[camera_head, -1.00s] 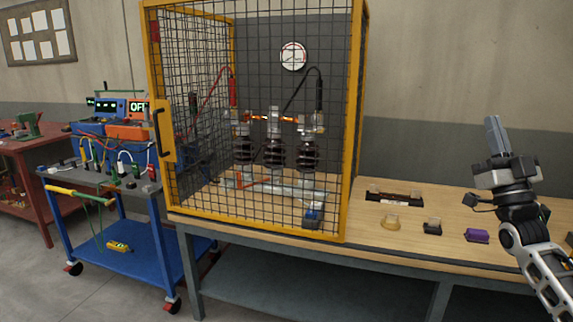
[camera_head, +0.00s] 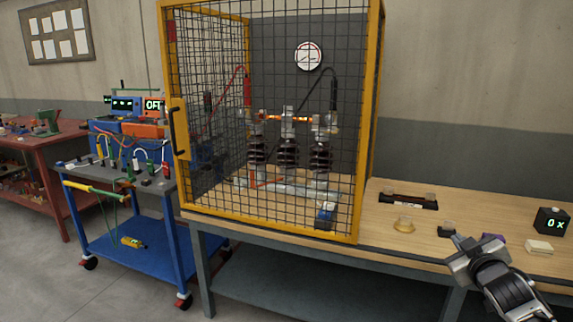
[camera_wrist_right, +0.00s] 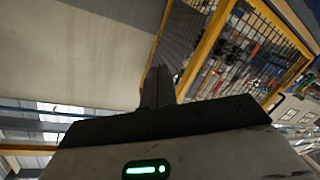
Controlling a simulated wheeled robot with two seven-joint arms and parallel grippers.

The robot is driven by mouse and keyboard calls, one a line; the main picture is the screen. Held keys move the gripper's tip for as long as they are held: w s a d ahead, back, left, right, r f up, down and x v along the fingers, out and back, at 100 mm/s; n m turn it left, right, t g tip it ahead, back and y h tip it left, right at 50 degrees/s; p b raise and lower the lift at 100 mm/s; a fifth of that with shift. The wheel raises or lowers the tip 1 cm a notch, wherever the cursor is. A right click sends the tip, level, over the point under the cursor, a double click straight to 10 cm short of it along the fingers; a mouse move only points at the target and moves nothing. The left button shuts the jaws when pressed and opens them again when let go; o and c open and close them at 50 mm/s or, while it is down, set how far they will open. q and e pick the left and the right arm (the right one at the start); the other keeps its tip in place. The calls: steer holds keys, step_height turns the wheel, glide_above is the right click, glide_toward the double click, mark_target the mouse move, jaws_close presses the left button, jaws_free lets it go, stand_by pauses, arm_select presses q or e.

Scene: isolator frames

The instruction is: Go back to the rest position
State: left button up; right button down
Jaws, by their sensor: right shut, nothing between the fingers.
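My right gripper (camera_head: 459,240) is at the lower right of the head view, in front of the table's right part. In the right wrist view the shut fingers (camera_wrist_right: 160,88) point up the picture, with the yellow-framed mesh cage beyond. My left gripper is not in view.
The mesh cage (camera_head: 368,120) with its insulators stands closed on the wooden table (camera_head: 390,222). Small items, including a black display box (camera_head: 551,222) and a pale block (camera_head: 539,247), lie to its right. A blue trolley (camera_head: 150,232) stands left.

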steer(key=s+a+f+g+y, duration=0.3)
steer(key=s+a+f, duration=1)
steer(key=a+f, duration=0.3)
steer(key=s+a+f+g+y, duration=0.1)
steer(key=s+a+f, duration=0.1)
steer(key=s, duration=0.4)
steer(key=s+a+f+m+g, duration=0.1)
steer(key=s+a+f, duration=0.2)
steer(key=s+a, duration=0.2)
steer(key=s+a+f+m+g+y, duration=0.1)
steer(key=s+a, duration=0.3)
steer(key=s, duration=0.4)
steer(key=shift+s+f+y, duration=0.25)
steer(key=shift+f+y, duration=0.05)
steer(key=shift+f, duration=0.45)
